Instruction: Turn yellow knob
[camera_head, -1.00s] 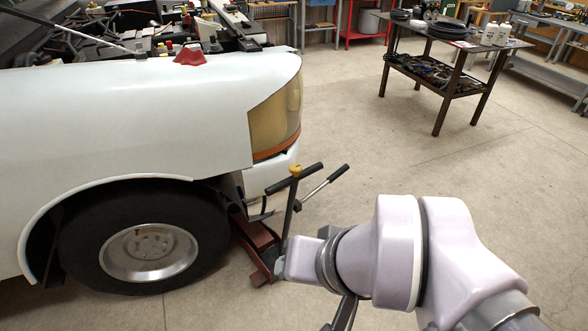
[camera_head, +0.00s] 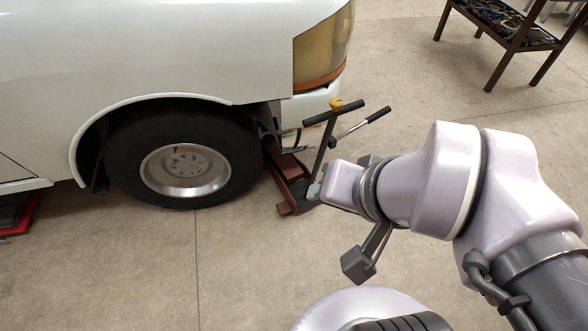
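The yellow knob (camera_head: 336,104) sits on top of the upright handle post of a dark red floor jack (camera_head: 288,172). A black T-shaped handle (camera_head: 350,112) crosses the post just below the knob. My gripper (camera_head: 316,190) is at the end of my pale arm, at the lower part of the post and below the knob in the picture. The wrist hides most of the gripper, so its fingers do not show clearly. I cannot tell whether it touches the post. The knob itself is in clear view.
A white pickup (camera_head: 170,50) with its front wheel (camera_head: 185,155) stands at the left, beside the jack. A metal workbench (camera_head: 510,40) is at the upper right. A red object (camera_head: 22,215) lies at the far left. The concrete floor in front is clear.

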